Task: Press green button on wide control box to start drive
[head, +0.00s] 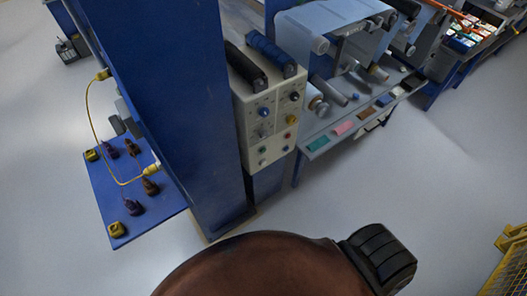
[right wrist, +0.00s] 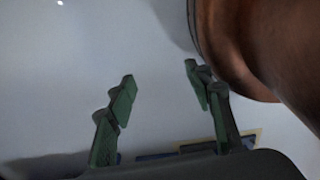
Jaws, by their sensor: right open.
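The wide control box (head: 269,122) is a beige panel on the side of the blue column in the head view, with several knobs and small coloured buttons on its face. Blue, red and yellow controls show on it. A small greenish button (head: 263,150) seems to sit low on the left of the face, too small to be sure of. My right gripper (right wrist: 159,75) shows in the right wrist view with its green-padded fingers apart and nothing between them. It is over pale floor, away from the box. My left gripper is in neither view.
A tall blue column (head: 185,110) stands left of the box. A blue shelf (head: 173,205) with yellow and dark plugs juts out at left. A roller machine (head: 335,25) and a bench with coloured pads (head: 343,128) stand right. A yellow cage (head: 513,240) is at lower right; floor between is clear.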

